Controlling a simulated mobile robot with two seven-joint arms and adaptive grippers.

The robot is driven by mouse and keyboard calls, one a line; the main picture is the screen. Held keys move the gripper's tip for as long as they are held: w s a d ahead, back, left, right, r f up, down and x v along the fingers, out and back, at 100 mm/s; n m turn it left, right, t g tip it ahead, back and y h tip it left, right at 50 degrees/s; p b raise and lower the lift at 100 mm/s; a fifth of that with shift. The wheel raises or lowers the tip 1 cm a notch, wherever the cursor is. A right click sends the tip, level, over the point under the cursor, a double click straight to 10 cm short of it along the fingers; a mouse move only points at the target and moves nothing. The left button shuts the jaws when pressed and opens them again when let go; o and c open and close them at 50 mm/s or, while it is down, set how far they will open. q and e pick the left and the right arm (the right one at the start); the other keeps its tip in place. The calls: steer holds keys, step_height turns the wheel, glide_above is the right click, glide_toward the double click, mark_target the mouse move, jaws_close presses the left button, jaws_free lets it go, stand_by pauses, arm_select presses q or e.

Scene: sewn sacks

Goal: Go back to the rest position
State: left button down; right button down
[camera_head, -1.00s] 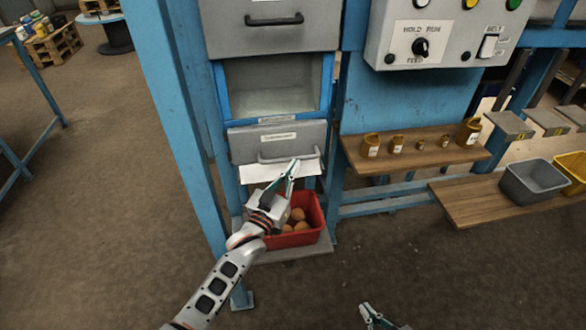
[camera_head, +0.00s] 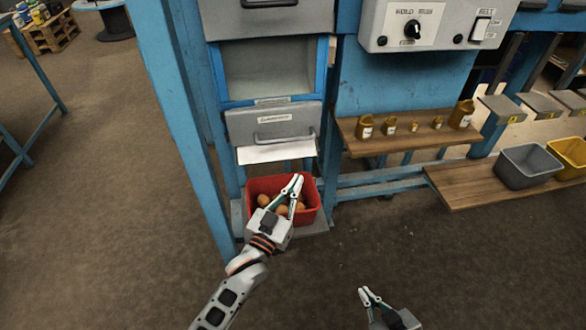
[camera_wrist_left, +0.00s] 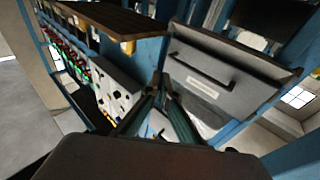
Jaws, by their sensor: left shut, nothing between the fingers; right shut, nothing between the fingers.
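My left gripper (camera_head: 291,186) is shut and empty. In the head view it shows in front of the red bin (camera_head: 312,213), covering part of it and of the round brownish-orange things (camera_head: 265,201) inside. In the left wrist view, the left fingers (camera_wrist_left: 160,85) come together in front of a grey drawer front with a dark handle. My right gripper (camera_head: 368,292) is shut and empty, low in the head view over the dark floor. Most of the right arm is out of view.
A grey drawer (camera_head: 275,130) sits above the red bin in a blue frame (camera_head: 180,130). Brass-coloured weights (camera_head: 462,113) stand on a wooden shelf (camera_head: 400,141) to the right. A grey bin (camera_head: 528,166) and a yellow bin (camera_head: 570,155) rest lower right. The floor in front is clear.

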arm_select(q)
steer(key=shift+s+d+f, duration=0.15)
steer(key=shift+s+d, duration=0.05)
steer(key=shift+s, duration=0.9)
steer(key=s+a+f+g+y, duration=0.3)
steer(key=s+a+f, duration=0.5)
steer(key=s+a, duration=0.3)
steer(key=s+a+f+n+g+y, duration=0.1)
steer(key=s+a+f+g+y, duration=0.2)
steer(key=s+a+f, duration=0.6)
steer(key=s+a+y, duration=0.1)
steer(key=s+a, duration=0.1)
steer(key=a, duration=0.1)
steer(key=shift+s+g, duration=0.25)
steer(key=shift+g, duration=0.15)
